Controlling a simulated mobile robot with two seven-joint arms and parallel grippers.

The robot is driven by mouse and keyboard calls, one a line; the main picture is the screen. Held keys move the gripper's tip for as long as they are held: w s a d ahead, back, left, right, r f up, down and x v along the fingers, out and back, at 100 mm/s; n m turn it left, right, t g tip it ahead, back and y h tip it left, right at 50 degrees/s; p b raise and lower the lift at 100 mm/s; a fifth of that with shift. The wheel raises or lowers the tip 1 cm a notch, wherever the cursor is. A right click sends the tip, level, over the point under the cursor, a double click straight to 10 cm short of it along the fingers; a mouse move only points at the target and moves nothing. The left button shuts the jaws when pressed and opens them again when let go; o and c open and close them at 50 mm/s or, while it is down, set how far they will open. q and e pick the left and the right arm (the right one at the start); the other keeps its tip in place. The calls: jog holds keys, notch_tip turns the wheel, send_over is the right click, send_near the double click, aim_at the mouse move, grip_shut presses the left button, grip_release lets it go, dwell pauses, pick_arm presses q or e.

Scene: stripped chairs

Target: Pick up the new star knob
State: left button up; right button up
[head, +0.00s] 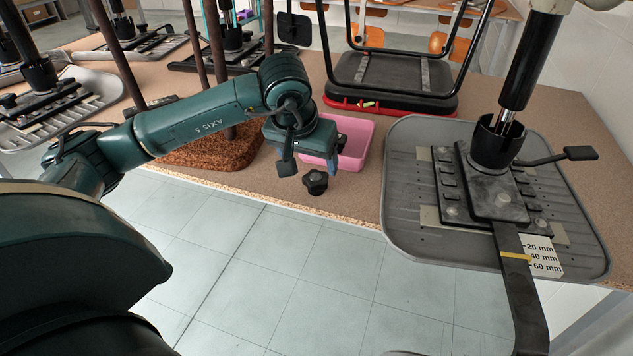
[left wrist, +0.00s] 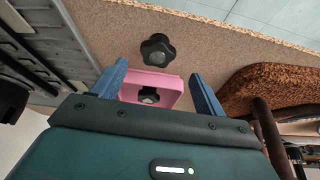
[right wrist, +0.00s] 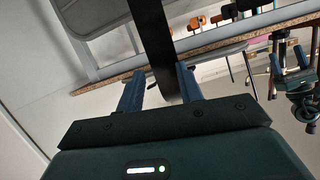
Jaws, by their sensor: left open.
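A black star knob (head: 316,182) lies near the front edge of the bench. It also shows in the left wrist view (left wrist: 157,49), beyond the fingertips. A second dark knob (left wrist: 149,95) sits in the pink tray (head: 357,137), between my left fingers in that view. I cannot tell which knob is the new one. My left gripper (left wrist: 158,70) is open and empty, above the tray and front edge. My right gripper (right wrist: 160,70) has its fingers on either side of a black bar (right wrist: 150,30); whether they touch it is unclear. It does not show clearly in the head view.
A grey upturned seat (head: 400,200) with a mechanism plate and post stands right of the tray. A red-rimmed black seat (head: 390,100) is behind it. A brown textured seat (head: 215,150) with posts lies left. Tiled floor (head: 270,280) is in front.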

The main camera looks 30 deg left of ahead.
aim_at(316, 177)
pick_arm(q)
jog(key=shift+x, duration=2.75)
jog(key=shift+d, duration=0.2)
jog(key=shift+c, duration=0.4)
jog(key=c, duration=1)
